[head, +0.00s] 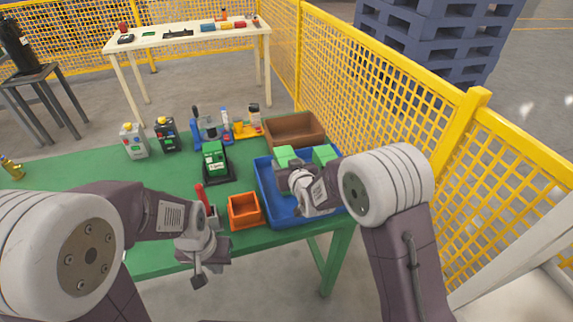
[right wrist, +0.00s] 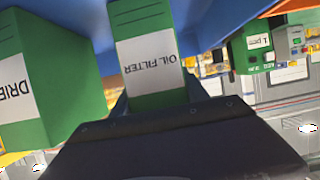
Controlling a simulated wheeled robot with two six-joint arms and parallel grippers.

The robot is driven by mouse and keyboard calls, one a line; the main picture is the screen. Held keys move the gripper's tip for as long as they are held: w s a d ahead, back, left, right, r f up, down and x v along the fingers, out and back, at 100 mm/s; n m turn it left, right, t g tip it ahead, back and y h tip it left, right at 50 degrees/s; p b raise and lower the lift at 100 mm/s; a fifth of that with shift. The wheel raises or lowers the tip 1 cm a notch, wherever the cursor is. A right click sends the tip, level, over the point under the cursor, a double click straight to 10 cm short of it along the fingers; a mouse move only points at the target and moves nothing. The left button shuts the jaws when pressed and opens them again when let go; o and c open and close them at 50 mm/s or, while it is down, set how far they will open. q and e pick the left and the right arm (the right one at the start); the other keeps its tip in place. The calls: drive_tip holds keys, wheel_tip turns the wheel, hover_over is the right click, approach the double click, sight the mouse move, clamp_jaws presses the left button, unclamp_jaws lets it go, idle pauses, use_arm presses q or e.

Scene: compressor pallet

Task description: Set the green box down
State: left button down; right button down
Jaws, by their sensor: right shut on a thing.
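My right gripper (head: 287,174) is inside the blue tray (head: 266,188) in the head view, shut on a green box (head: 284,154). In the right wrist view, this box (right wrist: 155,95) has a white label reading "OIL FILTER". A second green box (head: 324,154) stands to its right in the tray; its partly cut-off label reads "DRIE" in the right wrist view (right wrist: 45,85). I cannot tell whether the held box touches the tray floor. My left gripper (head: 203,277) hangs at the table's front edge, away from the boxes; its jaw opening is unclear.
An orange bin (head: 243,211) and a red-handled tool (head: 202,197) stand left of the blue tray. A brown bin (head: 296,130) is behind it. A green device (head: 214,162) stands to the left on the green table (head: 80,184). Yellow fencing (head: 400,80) runs along the right.

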drive_tip(key=shift+f, duration=0.15)
drive_tip(key=c, duration=0.6)
unclamp_jaws()
drive_tip(key=shift+s+r, duration=0.2)
drive_tip(key=shift+r, duration=0.15)
drive_tip(key=v, duration=1.1)
drive_tip(key=shift+s+d+r, duration=0.1)
drive_tip(key=shift+s+d, duration=0.1)
drive_tip(key=shift+s, duration=0.1)
